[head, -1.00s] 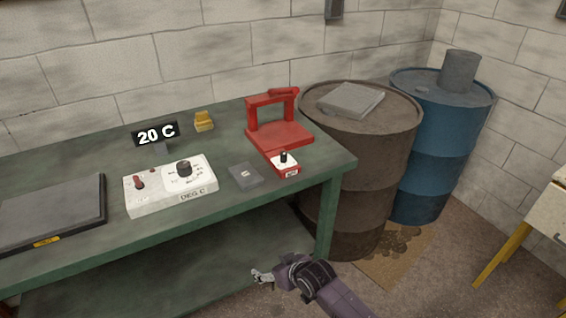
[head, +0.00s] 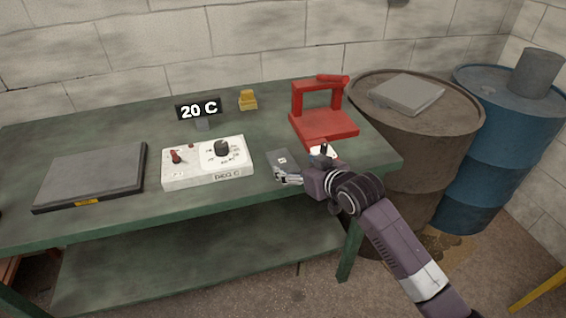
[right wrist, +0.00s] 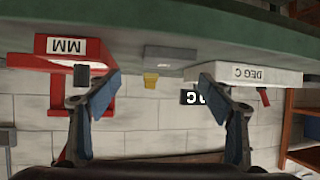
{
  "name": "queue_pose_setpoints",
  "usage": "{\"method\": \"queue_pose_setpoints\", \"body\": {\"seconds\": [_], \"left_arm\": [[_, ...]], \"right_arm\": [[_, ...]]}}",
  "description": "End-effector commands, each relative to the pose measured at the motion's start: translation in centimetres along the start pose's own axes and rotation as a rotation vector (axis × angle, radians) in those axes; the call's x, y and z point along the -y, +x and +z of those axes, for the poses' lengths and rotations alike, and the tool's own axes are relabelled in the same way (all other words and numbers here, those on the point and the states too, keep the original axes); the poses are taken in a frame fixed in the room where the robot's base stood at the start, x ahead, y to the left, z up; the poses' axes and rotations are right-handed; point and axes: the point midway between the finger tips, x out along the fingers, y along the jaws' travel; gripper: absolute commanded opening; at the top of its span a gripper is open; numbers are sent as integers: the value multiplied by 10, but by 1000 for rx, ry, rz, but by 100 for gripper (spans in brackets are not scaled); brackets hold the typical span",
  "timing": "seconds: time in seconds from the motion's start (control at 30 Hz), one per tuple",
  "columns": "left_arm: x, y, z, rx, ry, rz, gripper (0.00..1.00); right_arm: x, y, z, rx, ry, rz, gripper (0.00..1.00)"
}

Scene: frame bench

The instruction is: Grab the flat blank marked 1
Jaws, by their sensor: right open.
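The flat blank (head: 281,157) is a small dark grey plate with a small pale mark, too small to read surely. It lies on the green bench near the front edge. My right gripper (head: 281,177) is open and empty at its near side, by the bench edge. In the right wrist view, which is upside down, the blank (right wrist: 172,52) shows edge-on ahead, between the two spread fingers (right wrist: 163,76) and beyond their tips. I cannot tell how far apart they are. My left gripper is not in view.
A white control box (head: 206,172) stands left of the blank. A dark plate (head: 92,174), a 20 C display (head: 198,108) and a yellow block (head: 248,99) share the green bench (head: 130,212).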

Motion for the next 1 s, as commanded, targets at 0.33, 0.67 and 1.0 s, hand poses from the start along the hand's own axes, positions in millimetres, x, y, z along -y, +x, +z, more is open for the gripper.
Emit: {"method": "queue_pose_setpoints", "body": {"seconds": [0.33,0.67,1.0], "left_arm": [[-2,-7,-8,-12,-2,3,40],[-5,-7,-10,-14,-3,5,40],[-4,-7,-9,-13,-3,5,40]], "right_arm": [[8,36,4,1,1,0,73],[8,54,5,-1,0,1,73],[8,54,5,0,0,1,51]]}}
